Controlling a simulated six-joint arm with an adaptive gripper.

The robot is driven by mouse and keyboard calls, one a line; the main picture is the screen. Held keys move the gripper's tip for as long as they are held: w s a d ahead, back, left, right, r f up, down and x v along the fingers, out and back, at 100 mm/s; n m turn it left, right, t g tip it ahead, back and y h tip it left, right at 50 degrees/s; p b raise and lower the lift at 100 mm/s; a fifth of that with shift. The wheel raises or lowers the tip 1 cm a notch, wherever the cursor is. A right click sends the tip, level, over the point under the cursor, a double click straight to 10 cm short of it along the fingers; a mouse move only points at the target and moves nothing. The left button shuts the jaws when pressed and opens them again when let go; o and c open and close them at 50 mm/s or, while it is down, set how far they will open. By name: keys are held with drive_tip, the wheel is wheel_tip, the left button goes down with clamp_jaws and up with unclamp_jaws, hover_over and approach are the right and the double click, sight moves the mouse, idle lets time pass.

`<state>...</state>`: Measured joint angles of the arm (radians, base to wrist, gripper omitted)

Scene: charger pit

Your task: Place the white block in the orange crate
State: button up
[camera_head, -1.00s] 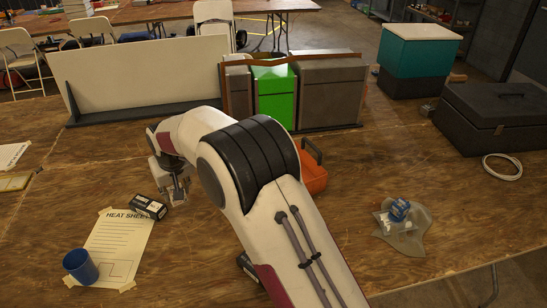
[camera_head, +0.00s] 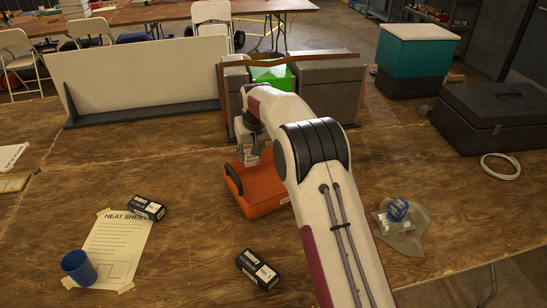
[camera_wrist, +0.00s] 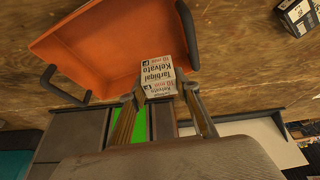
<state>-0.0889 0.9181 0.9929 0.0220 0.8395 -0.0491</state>
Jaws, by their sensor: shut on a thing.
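The orange crate (camera_head: 262,194) stands on the wooden table in the head view, partly hidden behind my arm. In the wrist view the crate (camera_wrist: 100,45) fills the upper left, with dark handles at its ends. My gripper (camera_wrist: 160,92) is shut on the white block (camera_wrist: 158,76), a small white box with red and dark print. In the head view my gripper (camera_head: 250,158) is over the crate's far left part. The block appears over the crate's edge region in the wrist view; its exact height above the crate is unclear.
Two dark boxes (camera_head: 148,207) (camera_head: 258,269) lie on the table, one by the heat sheet (camera_head: 112,250). A blue cup (camera_head: 78,267) stands on that sheet. Grey and green bins (camera_head: 270,75) stand behind the crate. A bag with a blue item (camera_head: 400,225) lies at right.

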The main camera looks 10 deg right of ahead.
drive_tip(key=w+d+m, duration=0.1)
drive_tip(key=w+d, duration=0.1)
drive_tip(key=d, duration=1.1)
drive_tip(key=shift+h, duration=0.3)
drive_tip(key=shift+w+d+f, duration=0.1)
drive_tip(key=shift+d+f, duration=0.05)
drive_tip(key=shift+f, duration=1.15)
drive_tip(key=shift+d+f, duration=0.1)
drive_tip(key=shift+f, duration=1.15)
drive_tip(key=shift+f, duration=0.1)
drive_tip(key=shift+f, duration=3)
drive_tip(key=shift+f, duration=0.15)
drive_tip(key=shift+f, duration=1.75)
drive_tip(key=shift+f, duration=0.15)
drive_tip(key=o, duration=1.2)
